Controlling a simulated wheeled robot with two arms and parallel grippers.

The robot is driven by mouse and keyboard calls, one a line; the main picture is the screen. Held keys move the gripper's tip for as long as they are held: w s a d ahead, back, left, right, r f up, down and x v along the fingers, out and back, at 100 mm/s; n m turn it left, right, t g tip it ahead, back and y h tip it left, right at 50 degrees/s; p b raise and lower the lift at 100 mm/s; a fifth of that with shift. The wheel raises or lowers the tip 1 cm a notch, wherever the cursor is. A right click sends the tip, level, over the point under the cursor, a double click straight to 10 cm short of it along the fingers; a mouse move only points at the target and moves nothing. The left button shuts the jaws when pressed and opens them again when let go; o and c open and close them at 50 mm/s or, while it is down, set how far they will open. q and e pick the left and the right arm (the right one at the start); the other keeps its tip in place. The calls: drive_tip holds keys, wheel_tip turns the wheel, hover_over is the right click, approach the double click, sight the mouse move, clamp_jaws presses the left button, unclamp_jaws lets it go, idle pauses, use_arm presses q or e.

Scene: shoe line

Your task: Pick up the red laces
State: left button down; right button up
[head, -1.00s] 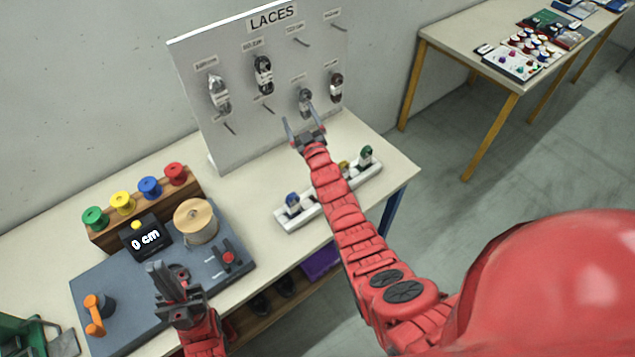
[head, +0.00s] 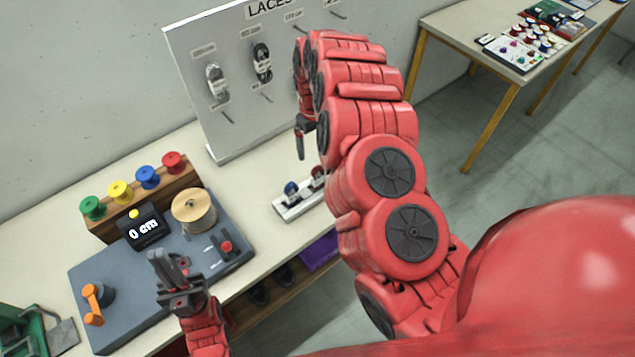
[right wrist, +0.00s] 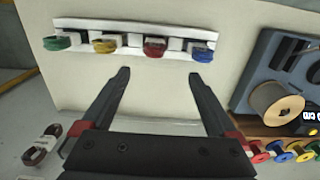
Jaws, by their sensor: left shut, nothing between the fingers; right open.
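The red laces (right wrist: 154,46) sit as a small bundle in a white rack (right wrist: 135,28), between a yellow and a blue bundle, in the right wrist view. In the head view the red laces (head: 318,172) show next to the blue bundle, partly behind my right arm. My right gripper (right wrist: 158,76) is open and empty, its fingers apart on either side of the line to the red laces, not touching them. It also shows in the head view (head: 301,137), pointing down above the table. My left gripper (head: 165,265) is shut and empty over the front of the grey device.
The LACES board (head: 220,120) stands behind the rack, with dark and grey laces on hooks. The grey device (head: 130,285) with a wooden spool (head: 194,211) is left of the rack. Coloured spools (head: 147,177) stand behind it. My right arm hides the rack's right part in the head view.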

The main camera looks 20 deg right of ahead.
sight(318, 176)
wheel_tip(318, 176, down, 12)
drive_tip(key=b, duration=1)
drive_tip(key=shift+d, duration=0.15)
drive_tip(key=shift+w+d+f+p, duration=0.15)
drive_tip(key=shift+f+p, duration=0.25)
drive_tip(key=shift+p, duration=0.4)
drive_tip(key=f+p, duration=0.1)
drive_tip(key=f, duration=0.2)
drive_tip(key=shift+d+p, duration=0.3)
drive_tip(key=shift+p, duration=0.1)
drive_tip(key=shift+f, duration=0.65)
drive_tip(key=c, duration=1.4)
drive_tip(key=shift+r, duration=0.1)
